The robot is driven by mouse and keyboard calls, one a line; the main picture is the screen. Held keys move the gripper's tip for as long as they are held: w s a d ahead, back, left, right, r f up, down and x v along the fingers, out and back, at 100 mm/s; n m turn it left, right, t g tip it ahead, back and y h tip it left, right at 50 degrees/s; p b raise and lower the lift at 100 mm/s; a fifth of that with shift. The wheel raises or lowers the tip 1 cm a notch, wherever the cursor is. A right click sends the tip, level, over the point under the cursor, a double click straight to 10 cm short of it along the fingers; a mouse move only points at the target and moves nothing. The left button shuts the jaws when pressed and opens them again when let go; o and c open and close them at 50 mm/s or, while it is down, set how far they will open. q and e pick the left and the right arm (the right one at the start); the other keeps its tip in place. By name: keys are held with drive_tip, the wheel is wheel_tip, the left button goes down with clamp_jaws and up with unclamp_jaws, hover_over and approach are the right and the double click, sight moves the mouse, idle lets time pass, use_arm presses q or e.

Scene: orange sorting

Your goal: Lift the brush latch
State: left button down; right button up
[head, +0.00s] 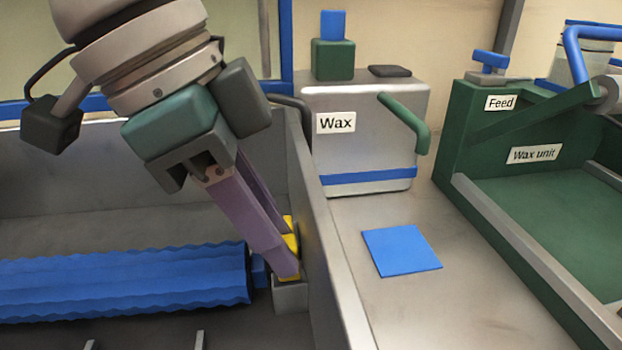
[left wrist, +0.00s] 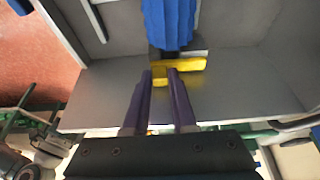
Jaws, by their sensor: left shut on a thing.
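The yellow brush latch (head: 290,243) is at the right end of the blue brush roller (head: 130,281), by the wall of the grey trough. My left gripper (head: 287,262) reaches down to it, its purple fingers shut on the latch. In the left wrist view the latch (left wrist: 180,65) shows as a yellow bar with a tab between the fingertips (left wrist: 160,75), just below the end of the blue brush roller (left wrist: 168,22). In the head view the fingers hide part of the latch. My right gripper is in neither view.
The trough wall (head: 320,230) stands close to the right of my left gripper. Beyond it are a Wax container (head: 365,150) with a green handle, a blue square (head: 401,250) on the grey surface, and the green Wax unit (head: 480,150).

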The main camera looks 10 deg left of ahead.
sight(293, 235)
use_arm(q)
drive_tip(key=shift+r, duration=0.1)
idle(0.6)
drive_tip(key=p, duration=0.2)
drive_tip(key=r+g+p, duration=0.1)
drive_tip(key=p, duration=0.1)
drive_tip(key=shift+w+a+r, duration=0.15)
drive_tip(key=shift+w, duration=0.1)
drive_tip(key=shift+w+n+g+h+p, duration=0.35)
drive_tip(key=shift+g+p, duration=0.25)
drive_tip(key=shift+g, duration=0.1)
drive_tip(key=shift+w+a+g+h+b, duration=0.1)
drive_tip(key=shift+w+g+h+b, duration=0.2)
drive_tip(key=shift+g, duration=0.3)
drive_tip(key=shift+w+a+r+g+b, duration=0.1)
drive_tip(key=shift+w+g+b, duration=0.25)
drive_tip(key=shift+b, duration=0.3)
drive_tip(key=shift+r+n+g+h, duration=0.25)
drive_tip(key=shift+g, duration=0.2)
drive_tip(key=c, duration=0.7)
unclamp_jaws()
drive_tip(key=shift+a, duration=0.1)
